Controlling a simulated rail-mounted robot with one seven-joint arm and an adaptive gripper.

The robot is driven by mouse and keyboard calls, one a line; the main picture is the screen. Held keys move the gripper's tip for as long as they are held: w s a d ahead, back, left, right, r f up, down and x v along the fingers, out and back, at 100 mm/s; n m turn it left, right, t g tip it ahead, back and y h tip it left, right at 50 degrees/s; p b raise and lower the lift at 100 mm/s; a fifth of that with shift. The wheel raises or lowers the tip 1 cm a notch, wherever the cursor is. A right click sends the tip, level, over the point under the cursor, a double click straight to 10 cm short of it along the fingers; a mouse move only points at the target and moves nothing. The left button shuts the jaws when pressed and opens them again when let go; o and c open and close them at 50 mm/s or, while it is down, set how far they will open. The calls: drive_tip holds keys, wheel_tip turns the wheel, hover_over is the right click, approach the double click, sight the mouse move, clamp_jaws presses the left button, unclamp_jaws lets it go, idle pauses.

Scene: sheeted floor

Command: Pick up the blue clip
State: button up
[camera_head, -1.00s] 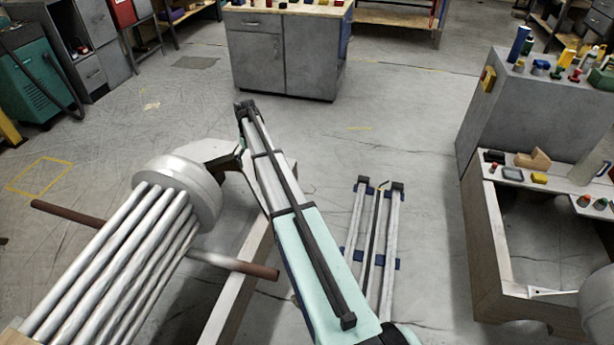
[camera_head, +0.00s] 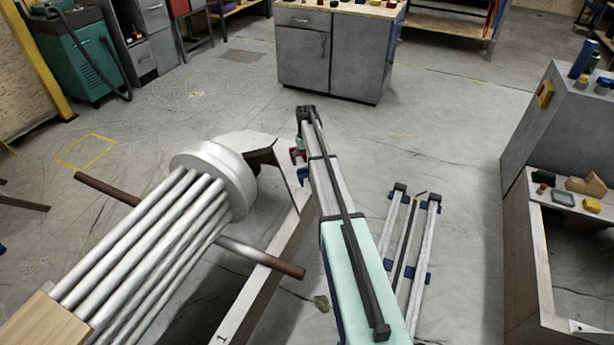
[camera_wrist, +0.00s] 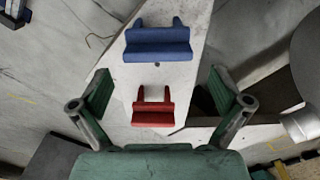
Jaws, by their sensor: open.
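In the wrist view, the blue clip (camera_wrist: 158,45) lies on a pale board (camera_wrist: 190,75), above a smaller red clip (camera_wrist: 153,113). My gripper (camera_wrist: 165,92) is open and empty. Its green-padded fingers stand to the left and right of the red clip in the picture, and the blue clip shows beyond the fingertips. In the head view, a small blue piece (camera_head: 303,175) and a red piece (camera_head: 297,155) show beside my arm, partly hidden by it. My gripper cannot be made out clearly there.
A bundle of metal tubes (camera_head: 150,240) with a round end cap (camera_head: 215,170) and a crossing rod (camera_head: 105,188) lies left of my arm. Rails with blue clamps (camera_head: 428,250) lie on the floor to the right. A grey cabinet (camera_head: 335,55) stands behind, across open floor.

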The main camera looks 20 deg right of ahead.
sight(307, 167)
drive_tip(key=shift+d+f+b, duration=0.15)
drive_tip(key=shift+f+b, duration=0.4)
drive_tip(key=shift+f, duration=2.3)
drive_tip(key=c, duration=1)
